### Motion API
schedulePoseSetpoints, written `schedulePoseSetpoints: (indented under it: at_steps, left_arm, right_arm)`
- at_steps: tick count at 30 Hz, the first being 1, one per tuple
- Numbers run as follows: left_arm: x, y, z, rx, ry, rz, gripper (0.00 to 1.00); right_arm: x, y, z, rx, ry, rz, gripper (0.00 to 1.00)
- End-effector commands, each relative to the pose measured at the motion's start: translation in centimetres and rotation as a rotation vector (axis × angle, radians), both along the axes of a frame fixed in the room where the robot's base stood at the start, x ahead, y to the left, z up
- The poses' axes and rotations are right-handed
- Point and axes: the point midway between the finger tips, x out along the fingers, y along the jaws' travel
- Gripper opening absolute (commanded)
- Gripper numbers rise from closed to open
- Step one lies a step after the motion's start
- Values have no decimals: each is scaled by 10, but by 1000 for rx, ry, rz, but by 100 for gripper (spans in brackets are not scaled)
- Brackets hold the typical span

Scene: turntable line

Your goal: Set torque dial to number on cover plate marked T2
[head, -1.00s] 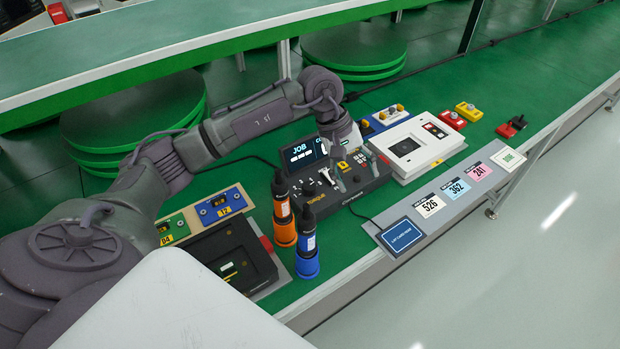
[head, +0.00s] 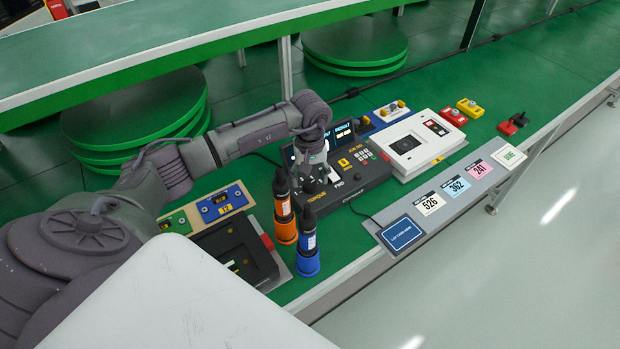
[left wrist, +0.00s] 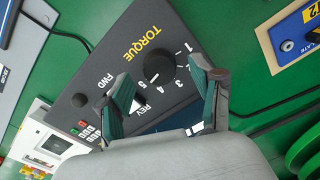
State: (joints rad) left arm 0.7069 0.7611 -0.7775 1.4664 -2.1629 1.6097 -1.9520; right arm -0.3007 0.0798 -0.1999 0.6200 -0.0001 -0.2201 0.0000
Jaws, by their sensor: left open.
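The torque dial (left wrist: 159,68) is a round black knob on the dark console (head: 365,186), beside the yellow word TORQUE. Numbers 1, 3, 4 and 5 show around it; its pointer is too dark to read. My left gripper (left wrist: 161,76) is open above the console, its fingertips on either side of the dial in the picture; contact cannot be told. It also shows in the head view (head: 318,176), covering part of the controls. A blue cover plate (head: 222,204) on a tan base has a yellow label that seems to end in 2. Its edge shows in the left wrist view (left wrist: 292,38).
Orange (head: 285,225) and blue (head: 307,252) tools stand upright before the console's left end. A black tray (head: 235,250) lies left of them. A white box (head: 412,145) stands to the right. Number cards (head: 431,204) lie on the grey front strip. A green plate (head: 174,222) is far left.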

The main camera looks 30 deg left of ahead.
Motion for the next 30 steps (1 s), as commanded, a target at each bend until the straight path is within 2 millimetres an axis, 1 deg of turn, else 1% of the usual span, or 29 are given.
schedulePoseSetpoints:
  at_steps: [3,6,14,15,17,18,25,26,30]
  left_arm:
    - [0,-1,-12,-2,1,1,66]
    - [0,0,-17,-1,-1,1,66]
    - [0,0,-19,-1,-2,1,66]
    - [0,0,-19,-1,-2,1,64]
    - [0,0,-19,-1,-2,1,54]
    - [0,0,-19,-1,-2,1,48]
    - [0,0,-18,-1,-2,1,9]
    - [0,0,-18,-1,-2,1,6]
    - [0,0,-19,-1,-2,6,6]
  right_arm:
    - [0,-1,3,-1,0,1,40]
    - [0,-2,3,-2,1,1,40]
    - [0,-2,3,-2,0,1,40]
    - [0,-2,3,-2,0,1,40]
    - [0,-2,3,-2,0,1,40]
    - [0,-2,3,-2,0,1,40]
    - [0,-1,3,-2,0,1,40]
    - [0,-1,3,-2,0,1,40]
    - [0,-1,3,-2,0,1,40]
